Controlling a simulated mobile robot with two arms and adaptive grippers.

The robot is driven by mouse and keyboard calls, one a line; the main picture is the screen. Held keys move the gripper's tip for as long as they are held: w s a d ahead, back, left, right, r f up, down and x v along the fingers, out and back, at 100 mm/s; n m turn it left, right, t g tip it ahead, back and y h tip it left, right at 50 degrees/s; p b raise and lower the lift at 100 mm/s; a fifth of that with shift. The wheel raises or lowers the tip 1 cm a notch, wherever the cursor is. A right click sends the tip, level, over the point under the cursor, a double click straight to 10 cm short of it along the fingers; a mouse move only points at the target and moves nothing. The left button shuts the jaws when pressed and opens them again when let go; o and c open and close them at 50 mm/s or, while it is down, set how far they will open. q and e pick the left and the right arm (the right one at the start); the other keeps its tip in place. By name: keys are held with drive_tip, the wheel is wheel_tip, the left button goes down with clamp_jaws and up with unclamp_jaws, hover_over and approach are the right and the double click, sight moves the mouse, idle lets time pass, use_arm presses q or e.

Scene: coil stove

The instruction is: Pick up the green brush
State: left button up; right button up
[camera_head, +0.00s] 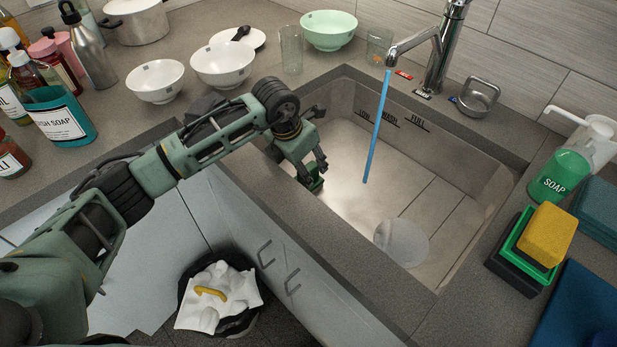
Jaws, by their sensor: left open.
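My left gripper (316,172) reaches over the sink's near-left edge and points down into the basin. It is open. A small dark green thing (315,184), probably the green brush, shows just below and between its fingers, by the sink's left wall. Most of it is hidden by the gripper and the sink edge, so I cannot tell whether they touch. My right gripper is not in view.
The sink (440,210) has a blue water stream from the faucet (437,45) and a clear round dish (401,242). White bowls (223,64) and a glass (291,49) stand behind my arm. Soap (562,172) and sponges (547,236) stand right. A bin (245,324) is below.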

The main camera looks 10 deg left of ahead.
use_arm(q)
drive_tip(key=shift+x, duration=1.15)
drive_tip(key=c, duration=0.7)
clamp_jaws()
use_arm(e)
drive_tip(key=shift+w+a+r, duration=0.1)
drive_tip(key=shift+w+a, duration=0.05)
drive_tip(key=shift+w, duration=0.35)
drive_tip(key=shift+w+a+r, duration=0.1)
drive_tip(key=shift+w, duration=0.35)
